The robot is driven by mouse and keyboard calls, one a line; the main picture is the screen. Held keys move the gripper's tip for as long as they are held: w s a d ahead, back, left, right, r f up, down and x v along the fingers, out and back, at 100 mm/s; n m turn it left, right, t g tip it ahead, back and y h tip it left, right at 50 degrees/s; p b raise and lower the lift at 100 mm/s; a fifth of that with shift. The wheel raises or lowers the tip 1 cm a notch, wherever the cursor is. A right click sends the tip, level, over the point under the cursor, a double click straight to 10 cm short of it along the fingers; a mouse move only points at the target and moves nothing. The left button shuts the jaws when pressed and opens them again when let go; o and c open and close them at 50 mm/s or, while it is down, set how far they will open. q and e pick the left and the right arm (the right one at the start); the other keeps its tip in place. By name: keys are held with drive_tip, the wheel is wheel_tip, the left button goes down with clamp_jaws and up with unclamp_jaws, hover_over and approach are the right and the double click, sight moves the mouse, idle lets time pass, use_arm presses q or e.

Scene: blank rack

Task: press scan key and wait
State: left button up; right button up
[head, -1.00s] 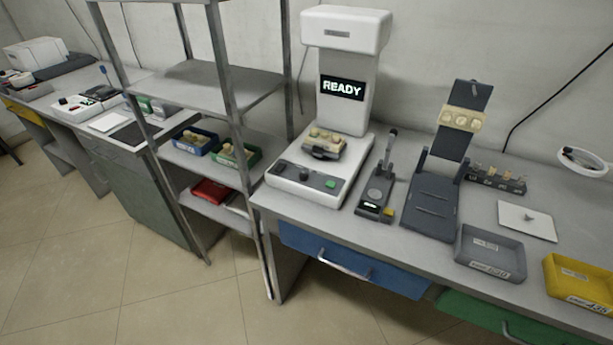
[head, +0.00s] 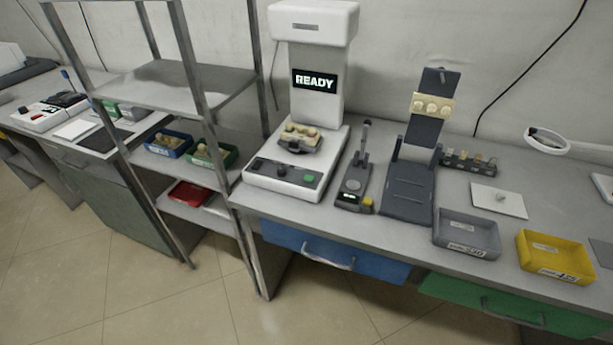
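The white scanner (head: 326,130) stands on the grey bench in the head view. Its black display (head: 314,81) reads READY. A green key (head: 309,178) sits at the right of the dark control strip on its front, with dark knobs to the left. A dark holder with several cream-coloured blanks (head: 301,136) rests on the scanner's bed. Neither of my grippers is in view, so their distance from the key cannot be seen.
Right of the scanner stand a small lever device (head: 354,180) and a dark tilted stand (head: 409,190). A grey tray (head: 466,240) and a yellow tray (head: 553,262) lie near the bench's front edge. A metal shelf rack (head: 205,110) stands at left. Floor in front is clear.

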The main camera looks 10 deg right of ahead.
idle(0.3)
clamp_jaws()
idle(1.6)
